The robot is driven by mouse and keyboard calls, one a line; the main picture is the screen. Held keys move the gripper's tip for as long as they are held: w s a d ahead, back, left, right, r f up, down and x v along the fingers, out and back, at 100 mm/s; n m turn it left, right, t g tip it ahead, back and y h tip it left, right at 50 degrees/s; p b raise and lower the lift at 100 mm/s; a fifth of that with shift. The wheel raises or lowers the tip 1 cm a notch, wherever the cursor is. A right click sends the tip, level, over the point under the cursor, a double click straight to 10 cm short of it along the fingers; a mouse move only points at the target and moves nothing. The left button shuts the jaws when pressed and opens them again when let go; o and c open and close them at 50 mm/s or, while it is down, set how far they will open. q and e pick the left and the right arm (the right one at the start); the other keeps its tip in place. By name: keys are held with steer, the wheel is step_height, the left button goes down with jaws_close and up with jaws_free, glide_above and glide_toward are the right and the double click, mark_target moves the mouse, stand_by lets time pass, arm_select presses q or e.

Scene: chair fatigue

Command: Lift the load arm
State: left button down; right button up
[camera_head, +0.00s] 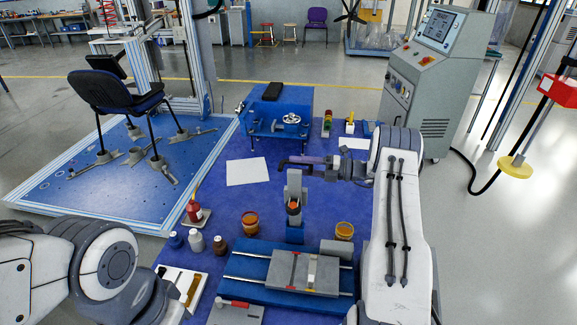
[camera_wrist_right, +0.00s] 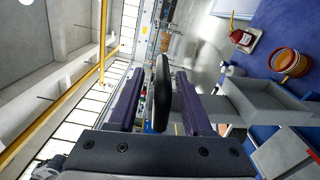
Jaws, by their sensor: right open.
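My right gripper (camera_head: 303,161) reaches in from the right, above a grey upright (camera_head: 295,185) on a blue base behind the grey slide fixture. In the right wrist view its two purple fingers (camera_wrist_right: 157,103) are apart, with a black rounded bar (camera_wrist_right: 162,90) between them. The bar looks like the load arm's handle; I cannot tell whether either finger touches it. A large grey body (camera_wrist_right: 265,100) lies just right of the fingers in that view. In the head view the gripper and wrist partly hide this area. My left arm shows at lower left, its gripper out of frame.
Amber cups (camera_head: 344,231) and small bottles (camera_head: 196,242) stand near the upright. The grey slide fixture (camera_head: 305,272) lies in front. A white sheet (camera_head: 248,171) lies left on the blue surface. A chair rig (camera_head: 115,100) and a control console (camera_head: 432,75) stand further back.

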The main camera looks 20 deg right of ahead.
steer(key=v, duration=0.6)
steer(key=shift+s+d+b, duration=0.25)
steer(key=shift+d+b, duration=0.05)
